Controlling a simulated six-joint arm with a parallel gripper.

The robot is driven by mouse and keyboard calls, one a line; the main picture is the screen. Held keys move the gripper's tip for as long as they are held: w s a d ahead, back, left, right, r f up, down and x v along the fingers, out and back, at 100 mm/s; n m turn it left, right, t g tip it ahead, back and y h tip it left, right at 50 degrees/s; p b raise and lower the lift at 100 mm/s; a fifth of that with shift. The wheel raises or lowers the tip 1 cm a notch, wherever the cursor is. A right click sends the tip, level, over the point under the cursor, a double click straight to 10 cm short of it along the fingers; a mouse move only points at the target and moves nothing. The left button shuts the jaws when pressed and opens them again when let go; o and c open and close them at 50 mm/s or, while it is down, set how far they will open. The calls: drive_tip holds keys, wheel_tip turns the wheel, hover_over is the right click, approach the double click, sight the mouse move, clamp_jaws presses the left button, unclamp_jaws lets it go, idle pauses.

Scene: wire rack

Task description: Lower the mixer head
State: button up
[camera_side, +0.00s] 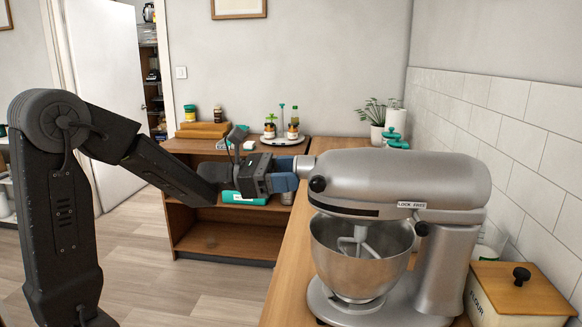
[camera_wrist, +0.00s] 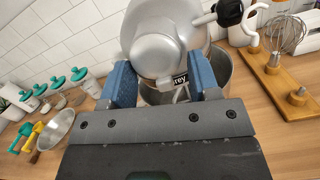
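The silver stand mixer (camera_side: 450,255) stands on the wooden counter. Its head (camera_side: 400,178) lies about level over the steel bowl (camera_side: 360,255), with the beater (camera_side: 358,238) reaching down into the bowl. My gripper (camera_side: 290,172) is at the front end of the head, its blue fingers level with the nose. In the wrist view my gripper (camera_wrist: 161,82) has its fingers spread, one on each side of the rounded nose of the head (camera_wrist: 155,55). Whether the fingers touch the nose cannot be told. The bowl is partly hidden behind the head there.
In the wrist view, a wooden stand with a whisk (camera_wrist: 290,38) is at right, and teal-lidded jars (camera_wrist: 55,85) and a small metal bowl (camera_wrist: 57,130) are at left.

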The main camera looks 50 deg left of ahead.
drive_tip(key=o, duration=0.3)
drive_tip(key=shift+r, duration=0.15)
drive_tip(key=v, duration=1.3)
drive_tip(key=shift+s+a, duration=0.25)
drive_tip(key=shift+s, duration=0.05)
drive_tip(key=d+f+m+g, duration=0.2)
drive_tip(key=d+m+g, duration=0.3)
drive_tip(key=d, duration=0.4)
drive_tip(key=s+d+f+m+g+y, duration=0.1)
drive_tip(key=s+d+f+m+y, duration=0.1)
drive_tip(key=m, duration=0.4)
drive_tip(key=s+d+f+m+g+y, duration=0.1)
drive_tip(key=s+d+m+y, duration=0.2)
drive_tip(key=s+m+y, duration=0.2)
drive_tip(key=s+d+f+m+y, duration=0.2)
drive_tip(key=s+m+y, duration=0.1)
drive_tip(key=m+y, duration=0.4)
drive_tip(key=shift+s+d+f+m+g, duration=0.3)
drive_tip(key=shift+s+f+m+g, duration=0.1)
drive_tip(key=shift+m, duration=0.4)
